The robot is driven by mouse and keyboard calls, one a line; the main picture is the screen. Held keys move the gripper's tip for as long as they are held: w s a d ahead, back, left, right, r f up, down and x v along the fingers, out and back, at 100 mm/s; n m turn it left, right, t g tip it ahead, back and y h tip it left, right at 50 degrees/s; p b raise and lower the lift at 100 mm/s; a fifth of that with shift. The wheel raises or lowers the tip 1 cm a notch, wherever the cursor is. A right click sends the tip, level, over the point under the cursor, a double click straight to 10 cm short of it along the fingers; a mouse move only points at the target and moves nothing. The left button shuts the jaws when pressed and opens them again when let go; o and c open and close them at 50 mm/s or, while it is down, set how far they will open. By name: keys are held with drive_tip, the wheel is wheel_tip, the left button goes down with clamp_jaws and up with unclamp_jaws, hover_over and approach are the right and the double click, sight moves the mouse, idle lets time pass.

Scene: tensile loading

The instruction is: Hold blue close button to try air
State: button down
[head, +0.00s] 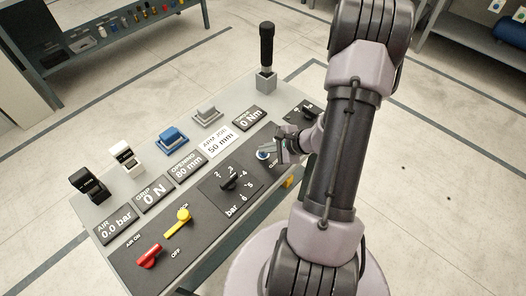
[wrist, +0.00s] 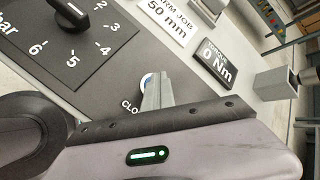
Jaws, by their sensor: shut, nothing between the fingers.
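The blue close button (head: 262,155) sits on the dark panel of the console, right of the bar dial, with a pale ring around it. My gripper (head: 272,152) is shut and empty, with its fingertips at the button. In the wrist view the fingers (wrist: 158,90) cover most of the button, and only part of its pale rim (wrist: 146,80) shows above the "CLO" lettering. I cannot tell whether the tips press it or only hover. The air display (head: 117,227) reads 0.0 bar, the grip display (head: 154,194) 0 N and the opening display (head: 187,166) 80 mm.
A black dial (head: 230,182) is left of the button. A red lever (head: 149,255) and a yellow lever (head: 180,221) are at the front left. A tall black-handled lever (head: 266,48) stands at the back. Rocker switches line the rear edge.

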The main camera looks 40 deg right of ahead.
drive_tip(key=shift+r+p, duration=0.45)
drive_tip(key=shift+r, duration=0.45)
drive_tip(key=shift+r, duration=0.15)
wheel_tip(320, 180, up, 5)
drive_tip(key=p, duration=0.3)
